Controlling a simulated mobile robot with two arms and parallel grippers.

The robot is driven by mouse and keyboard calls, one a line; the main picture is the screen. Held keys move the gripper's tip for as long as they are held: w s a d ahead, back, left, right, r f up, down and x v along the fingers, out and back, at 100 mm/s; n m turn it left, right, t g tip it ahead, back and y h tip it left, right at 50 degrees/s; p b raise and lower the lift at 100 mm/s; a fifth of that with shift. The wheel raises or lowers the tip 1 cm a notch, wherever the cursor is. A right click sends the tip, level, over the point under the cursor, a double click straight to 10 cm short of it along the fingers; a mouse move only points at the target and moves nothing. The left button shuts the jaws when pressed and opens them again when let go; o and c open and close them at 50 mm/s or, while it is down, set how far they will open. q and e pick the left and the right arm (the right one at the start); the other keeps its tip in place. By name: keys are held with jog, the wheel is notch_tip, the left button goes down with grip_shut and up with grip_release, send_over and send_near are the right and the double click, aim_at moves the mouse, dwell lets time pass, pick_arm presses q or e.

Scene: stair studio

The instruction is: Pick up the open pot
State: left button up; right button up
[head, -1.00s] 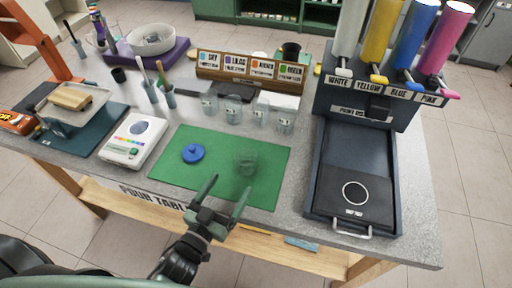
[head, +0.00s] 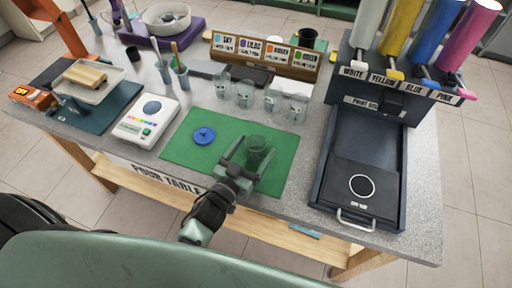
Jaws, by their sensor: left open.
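The open pot (head: 258,145) is a small clear, greyish cup without a lid. It stands upright on the right half of the green mat (head: 183,152). A round blue lid (head: 204,136) with a knob lies on the mat to the pot's left. My left gripper (head: 252,152) reaches in from the near edge with its fingers open, one on each side of the pot. The near part of the pot is partly hidden by the fingers. I cannot tell whether they touch it. My right gripper is out of view.
A white scale (head: 145,122) stands left of the mat, and a dark dispenser tray (head: 362,150) to its right. Several clear cups (head: 246,95) stand in a row behind the mat, before a wooden label rack (head: 265,54).

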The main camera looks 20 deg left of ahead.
pick_arm(q)
jog(key=c, duration=1.5)
jog(key=shift+r, duration=0.1)
grip_shut()
